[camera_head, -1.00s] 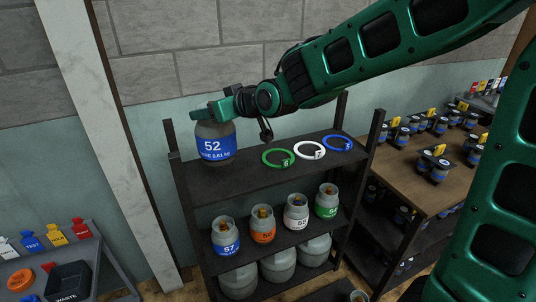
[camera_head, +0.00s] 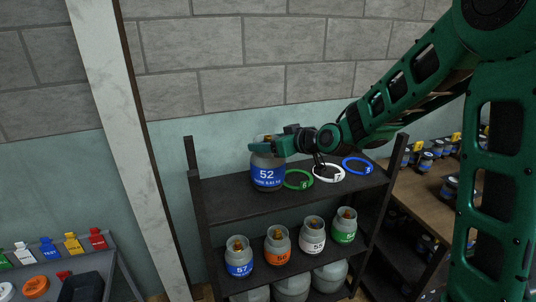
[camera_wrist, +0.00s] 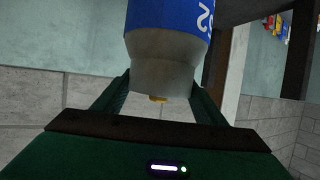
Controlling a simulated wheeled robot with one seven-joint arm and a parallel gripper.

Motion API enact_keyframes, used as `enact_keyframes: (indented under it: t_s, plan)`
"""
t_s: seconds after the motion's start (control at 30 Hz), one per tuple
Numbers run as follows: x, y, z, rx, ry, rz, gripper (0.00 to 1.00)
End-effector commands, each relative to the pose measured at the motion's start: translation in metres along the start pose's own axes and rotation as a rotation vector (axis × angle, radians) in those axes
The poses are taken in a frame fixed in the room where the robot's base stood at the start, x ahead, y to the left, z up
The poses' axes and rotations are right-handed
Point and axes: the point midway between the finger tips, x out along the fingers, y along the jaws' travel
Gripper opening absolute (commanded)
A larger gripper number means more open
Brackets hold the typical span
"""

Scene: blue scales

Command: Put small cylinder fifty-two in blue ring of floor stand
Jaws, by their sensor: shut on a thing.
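Small cylinder fifty-two (camera_head: 267,177) is grey with a blue label reading 52. It is upright over the left part of the stand's top shelf. I cannot tell how far its base is above the shelf. My gripper (camera_head: 268,147) is shut on its top, reaching in from the right. In the wrist view the cylinder (camera_wrist: 165,62) appears upside down between the fingers. The blue ring (camera_head: 358,166) is empty on the right of the top shelf of the dark floor stand (camera_head: 235,212). The cylinder is left of it, with two rings between.
A green ring (camera_head: 298,179), partly behind the cylinder's right edge, and a white ring (camera_head: 328,174) lie on the top shelf, empty. Several labelled cylinders stand on the shelf below. Upright posts flank the stand. A wooden table (camera_head: 425,186) with small weights is at right.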

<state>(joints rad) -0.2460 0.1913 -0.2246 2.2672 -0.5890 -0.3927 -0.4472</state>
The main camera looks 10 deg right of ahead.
Motion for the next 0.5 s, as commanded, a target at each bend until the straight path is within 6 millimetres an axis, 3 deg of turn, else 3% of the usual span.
enact_keyframes:
  t_s: [0.23, 0.5]
  plan:
    - [0.012, 0.0, 0.029, 0.003, -0.001, 0.0, 0.02]
    - [0.013, 0.0, 0.031, 0.0, 0.003, 0.001, 0.02]
